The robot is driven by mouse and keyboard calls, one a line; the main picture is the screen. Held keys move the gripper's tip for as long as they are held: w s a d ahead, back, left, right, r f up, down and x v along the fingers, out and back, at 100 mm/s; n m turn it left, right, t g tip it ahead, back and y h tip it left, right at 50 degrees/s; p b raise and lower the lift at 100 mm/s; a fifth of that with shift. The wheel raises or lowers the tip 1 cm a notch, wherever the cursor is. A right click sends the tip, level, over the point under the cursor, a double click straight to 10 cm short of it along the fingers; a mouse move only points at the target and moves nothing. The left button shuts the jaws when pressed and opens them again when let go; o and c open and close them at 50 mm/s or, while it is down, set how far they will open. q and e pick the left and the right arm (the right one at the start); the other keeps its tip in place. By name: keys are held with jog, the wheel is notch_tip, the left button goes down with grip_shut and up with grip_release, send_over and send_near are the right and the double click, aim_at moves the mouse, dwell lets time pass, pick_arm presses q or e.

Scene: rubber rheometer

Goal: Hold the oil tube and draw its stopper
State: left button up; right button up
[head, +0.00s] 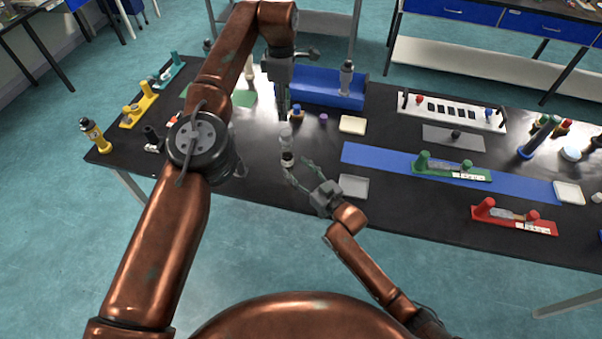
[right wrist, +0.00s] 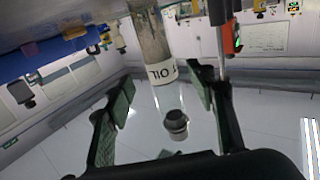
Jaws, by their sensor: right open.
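My left gripper (head: 283,112) comes down from above in the head view, its fingers close together at the far end of the oil tube (head: 286,137). It appears shut on the tube. The tube is clear with a white label, and its dark-marked end points towards me. In the right wrist view the tube (right wrist: 155,50) shows its OIL label, and the dark stopper (right wrist: 176,122) lies beyond the label.
A blue bin (head: 315,88) stands behind the tube on the black table. A grey tray (head: 354,186) lies just right of my right gripper, and a cream dish (head: 353,124) lies behind it. A blue mat (head: 380,157) and a green rack (head: 450,172) are further right.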

aim_at(291, 163)
jog(key=shift+x, duration=2.8)
